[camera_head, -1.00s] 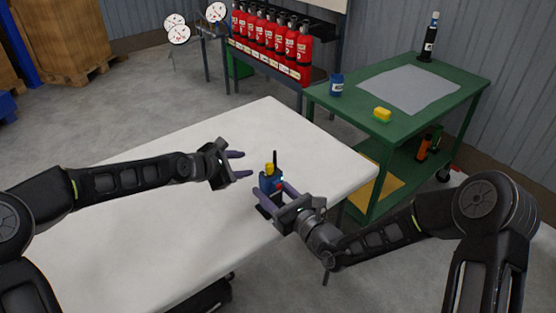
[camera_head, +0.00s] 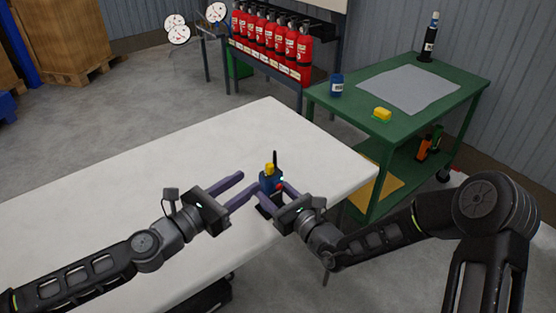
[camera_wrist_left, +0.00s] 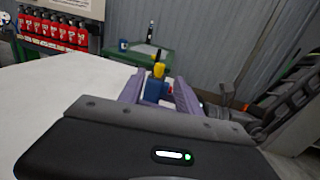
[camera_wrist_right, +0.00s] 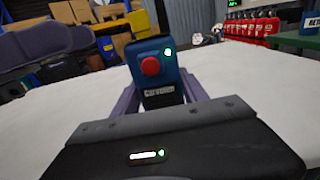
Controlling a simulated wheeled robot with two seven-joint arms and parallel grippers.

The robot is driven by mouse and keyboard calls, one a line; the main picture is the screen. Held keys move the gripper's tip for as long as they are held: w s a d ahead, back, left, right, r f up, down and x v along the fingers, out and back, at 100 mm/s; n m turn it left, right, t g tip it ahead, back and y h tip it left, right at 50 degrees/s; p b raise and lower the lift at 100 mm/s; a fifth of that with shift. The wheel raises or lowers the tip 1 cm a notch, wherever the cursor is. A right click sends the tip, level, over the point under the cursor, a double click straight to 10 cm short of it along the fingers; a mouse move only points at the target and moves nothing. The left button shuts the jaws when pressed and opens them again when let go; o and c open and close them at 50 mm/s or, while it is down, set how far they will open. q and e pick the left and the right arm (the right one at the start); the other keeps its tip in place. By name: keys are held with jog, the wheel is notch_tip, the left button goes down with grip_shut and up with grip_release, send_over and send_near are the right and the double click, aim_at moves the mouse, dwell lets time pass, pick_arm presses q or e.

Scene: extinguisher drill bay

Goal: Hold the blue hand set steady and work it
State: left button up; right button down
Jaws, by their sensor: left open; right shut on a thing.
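The blue hand set (camera_head: 268,181) is upright at the white table's right part, with a yellow top piece and a black antenna. In the right wrist view its blue face (camera_wrist_right: 151,66) shows a red round button, a lit green lamp and a dark label plate. My right gripper (camera_head: 269,197) is shut on the hand set's lower part. My left gripper (camera_head: 241,187) is open, just left of the hand set, with its fingers pointing towards it. In the left wrist view the hand set (camera_wrist_left: 155,88) shows between the left fingers, ahead of them. Whether its base touches the table is hidden.
The white table (camera_head: 120,205) is otherwise clear. A green cart (camera_head: 340,108) behind it carries a blue can (camera_head: 336,85), a yellow sponge (camera_head: 382,114), a grey mat (camera_head: 410,88) and a dark bottle (camera_head: 429,40). Red extinguishers (camera_head: 271,35) stand on a rack at the back.

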aim_at(272, 164)
pick_arm(q)
jog(key=x, duration=1.2)
jog(key=shift+f, duration=0.1)
jog(key=shift+c, duration=0.5)
grip_shut()
